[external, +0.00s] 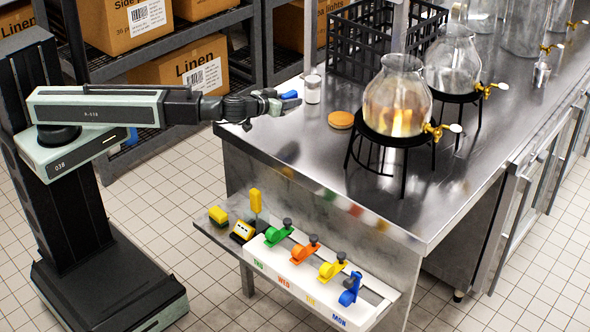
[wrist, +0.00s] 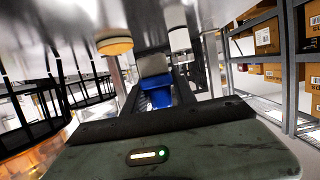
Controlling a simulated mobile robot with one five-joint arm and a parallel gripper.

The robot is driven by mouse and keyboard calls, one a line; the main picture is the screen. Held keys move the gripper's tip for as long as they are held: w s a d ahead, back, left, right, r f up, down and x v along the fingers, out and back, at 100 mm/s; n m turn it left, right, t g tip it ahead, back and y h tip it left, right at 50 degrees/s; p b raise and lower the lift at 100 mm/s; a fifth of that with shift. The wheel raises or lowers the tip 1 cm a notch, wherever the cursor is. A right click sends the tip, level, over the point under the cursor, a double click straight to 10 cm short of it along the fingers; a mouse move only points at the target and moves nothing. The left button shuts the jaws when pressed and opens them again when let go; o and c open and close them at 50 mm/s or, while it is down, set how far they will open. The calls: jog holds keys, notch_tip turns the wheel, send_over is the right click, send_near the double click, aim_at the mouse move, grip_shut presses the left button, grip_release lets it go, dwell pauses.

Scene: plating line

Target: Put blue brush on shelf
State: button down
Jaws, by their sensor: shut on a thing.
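The blue brush (external: 290,95) shows only as a small blue piece at the fingertips of my gripper (external: 282,101). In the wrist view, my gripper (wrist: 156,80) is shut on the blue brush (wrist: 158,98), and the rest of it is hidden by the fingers. My gripper is above the near left corner of the steel table. A dark metal shelf (external: 200,45) with cardboard boxes stands behind my arm, and it also shows at the right in the wrist view (wrist: 288,70). A lower metal ledge (external: 215,232) hangs on the table's front.
A white-topped jar (external: 312,88) and a round orange lid (external: 341,120) are close to my gripper on the table. Glass dispensers (external: 397,95) on black stands and a black crate (external: 375,45) are farther right. The ledge holds yellow items and a rack (external: 310,275) with coloured pieces.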

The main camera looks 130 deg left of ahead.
aim_at(290, 128)
notch_tip(290, 128, down, 7)
jog(key=b, duration=0.6)
jog(key=shift+f, duration=0.15)
jog(key=shift+r+p, duration=0.3)
jog(key=shift+f, duration=0.25)
jog(key=c, duration=1)
grip_release()
jog(key=shift+r, duration=0.1)
jog(key=shift+r, duration=0.1)
jog(key=shift+d+r, duration=0.2)
jog(key=p+v, duration=0.3)
jog(key=v, duration=0.8)
jog(key=shift+d+p, duration=0.25)
jog(key=shift+p, duration=0.05)
